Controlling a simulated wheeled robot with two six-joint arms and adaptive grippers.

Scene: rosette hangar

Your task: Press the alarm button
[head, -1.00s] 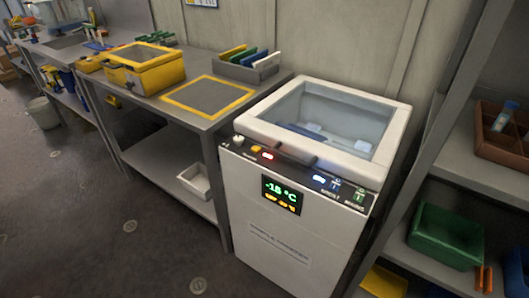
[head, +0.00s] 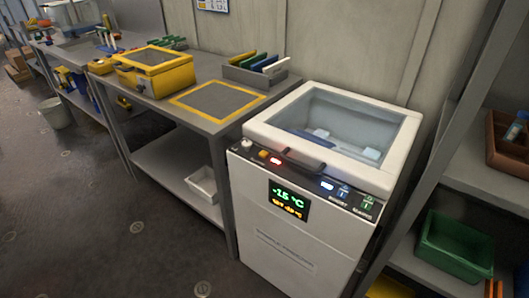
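A white chest freezer (head: 270,228) with a closed, glass-topped lid (head: 338,132) stands in the middle of the head view. A dark control strip runs along its front top edge. From left to right it carries a white knob (head: 247,143), a small orange button (head: 263,154), a red lit element (head: 276,160), a blue-white lit element (head: 327,186), a blue marking (head: 343,192) and a green marking (head: 367,203). Their labels are too small to read, so I cannot tell which is the alarm button. A display (head: 289,200) shows about -15 °C in green. Neither gripper is in view.
A grey workbench (head: 205,122) adjoins the freezer on the left, with a yellow case (head: 152,75) and a rack of coloured folders (head: 255,72). Shelving with a green bin (head: 455,246) stands close on the right. The floor (head: 110,235) at front left is clear.

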